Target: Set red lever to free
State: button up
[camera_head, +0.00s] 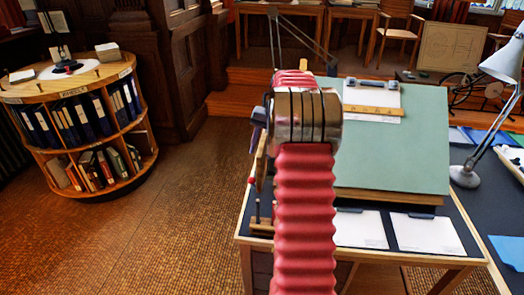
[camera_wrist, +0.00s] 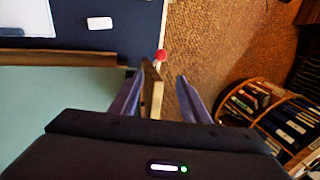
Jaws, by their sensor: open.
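The red lever shows in the wrist view as a round red knob (camera_wrist: 160,55) beside the dark tabletop, just beyond my fingertips. In the head view a small red spot (camera_head: 251,180) shows at the left side of the green drafting board (camera_head: 405,150), just left of my arm. My gripper (camera_wrist: 162,74) is open, its two purple fingers spread. A wooden piece (camera_wrist: 153,95) stands between the fingers, nearer the left one. The knob looks apart from both fingers. The lever's markings are not readable, so I cannot tell its setting. My arm hides most of the gripper in the head view.
The board's table (camera_head: 465,262) holds two white sheets (camera_head: 427,233). A desk lamp (camera_head: 465,176) stands at the right. A round bookcase (camera_head: 75,90) stands at the far left. Tiled floor (camera_head: 170,210) is clear between bookcase and table.

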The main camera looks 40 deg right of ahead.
jog(key=shift+a+r, duration=0.2)
jog(key=shift+a, duration=0.05)
jog(key=shift+c, duration=1.4)
jog(key=a+r, duration=0.2)
jog(key=a, duration=0.1)
jog(key=a+r+n, duration=0.1)
jog(key=a+r, duration=0.1)
jog(key=a, duration=0.2)
jog(key=a+r+n, duration=0.1)
jog(key=a+r, duration=0.2)
jog(key=a, duration=0.1)
jog(key=shift+s+a+h, duration=0.25)
jog(key=shift+h, duration=0.15)
grip_shut()
jog(key=s+a+r+n, duration=0.2)
jog(key=s+a+r, duration=0.1)
jog(key=a, duration=0.4)
jog(key=s+a+r+n, duration=0.1)
jog(key=s+a+r, duration=0.1)
jog(key=a, duration=0.4)
jog(key=s+a+f+n+t, duration=0.1)
jog(key=s+a+n, duration=0.2)
jog(key=s+a, duration=0.5)
jog(key=s+a+f+n+t+h, duration=0.1)
jog(key=s+a+n+t, duration=0.1)
jog(key=s+a, duration=0.7)
jog(key=shift+s+f+n, duration=0.3)
jog(key=shift+s+n, duration=0.1)
jog(key=shift+s, duration=0.25)
